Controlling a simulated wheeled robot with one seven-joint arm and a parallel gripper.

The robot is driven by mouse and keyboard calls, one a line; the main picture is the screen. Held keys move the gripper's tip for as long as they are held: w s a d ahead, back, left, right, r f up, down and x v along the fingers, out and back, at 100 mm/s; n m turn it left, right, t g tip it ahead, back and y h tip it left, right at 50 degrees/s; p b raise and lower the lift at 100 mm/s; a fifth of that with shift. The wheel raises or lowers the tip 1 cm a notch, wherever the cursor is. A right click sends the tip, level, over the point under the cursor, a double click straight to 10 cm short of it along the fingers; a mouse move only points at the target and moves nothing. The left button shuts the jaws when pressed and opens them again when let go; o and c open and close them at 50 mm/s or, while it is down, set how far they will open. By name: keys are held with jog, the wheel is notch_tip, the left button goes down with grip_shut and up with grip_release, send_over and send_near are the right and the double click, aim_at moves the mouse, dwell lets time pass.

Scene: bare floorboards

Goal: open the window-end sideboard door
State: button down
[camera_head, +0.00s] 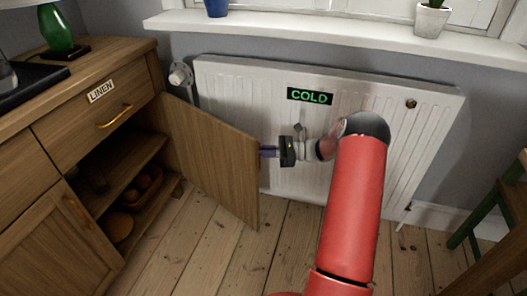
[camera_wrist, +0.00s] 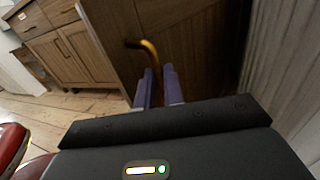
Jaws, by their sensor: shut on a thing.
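The wooden sideboard (camera_head: 68,130) stands at the left in the head view. Its window-end door (camera_head: 212,158) is swung well out from the cabinet, towards the radiator, and the compartment behind it is exposed. My gripper (camera_head: 265,152) is at the door's outer face, near its free edge. In the wrist view, the purple fingers (camera_wrist: 159,76) are closed around the lower part of the curved brass door handle (camera_wrist: 147,46). The handle is hidden behind the door in the head view.
A white radiator (camera_head: 270,78) labelled COLD stands close behind my gripper under the windowsill. The open compartment holds shelves and bowls (camera_head: 118,224). A green-legged stool or chair (camera_head: 486,212) stands at the right. Floorboards (camera_head: 200,245) in front are clear.

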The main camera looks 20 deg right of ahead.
jog(key=shift+w+a+r, duration=0.15)
jog(key=shift+w+a, duration=0.1)
jog(key=shift+a, duration=0.1)
jog(key=c, duration=1.5)
grip_release()
jog(key=shift+a, duration=0.15)
jog(key=shift+d, duration=0.2)
jog(key=v, duration=0.7)
jog(key=shift+s+d, duration=0.1)
jog(key=shift+d, duration=0.2)
